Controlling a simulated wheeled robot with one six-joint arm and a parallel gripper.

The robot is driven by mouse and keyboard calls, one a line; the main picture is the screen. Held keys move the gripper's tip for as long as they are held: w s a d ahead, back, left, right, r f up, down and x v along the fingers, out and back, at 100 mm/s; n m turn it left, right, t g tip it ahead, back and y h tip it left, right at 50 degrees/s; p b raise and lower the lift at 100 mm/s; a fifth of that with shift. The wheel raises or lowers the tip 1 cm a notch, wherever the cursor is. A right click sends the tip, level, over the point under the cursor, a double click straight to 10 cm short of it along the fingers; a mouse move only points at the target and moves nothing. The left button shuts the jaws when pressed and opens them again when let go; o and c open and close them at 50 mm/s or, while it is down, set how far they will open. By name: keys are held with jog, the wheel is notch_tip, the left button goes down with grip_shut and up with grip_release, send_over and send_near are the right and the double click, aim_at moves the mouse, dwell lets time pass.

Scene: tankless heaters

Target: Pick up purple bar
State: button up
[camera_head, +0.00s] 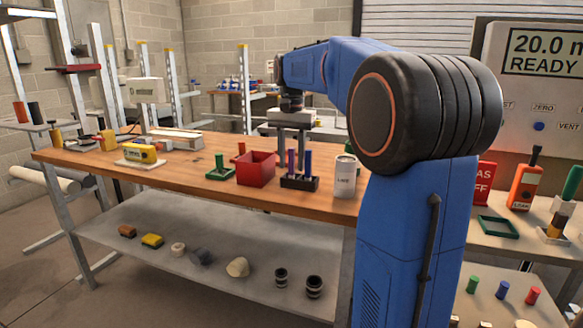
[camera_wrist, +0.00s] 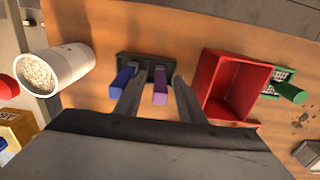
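The purple bar (camera_wrist: 160,85) stands in a black holder (camera_wrist: 133,57) on the wooden workbench. In the wrist view it shows between the two fingers of my gripper (camera_wrist: 159,79), with a gap on each side. In the head view the purple bar (camera_head: 290,160) is under my gripper (camera_head: 291,151), whose fingers point down and are spread. My gripper is open and holds nothing. A blue bar (camera_wrist: 121,81) stands in the same holder, just outside the finger nearer the can. The exact height of the fingertips against the bar is hard to tell.
A red open box (camera_head: 256,169) stands left of the holder and a white can (camera_head: 345,177) right of it. A green tray (camera_head: 220,173) lies farther left. A yellow device (camera_head: 140,153) is near the bench's left end.

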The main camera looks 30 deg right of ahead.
jog(key=shift+f, duration=0.35)
grip_shut()
jog(key=shift+r, duration=0.1)
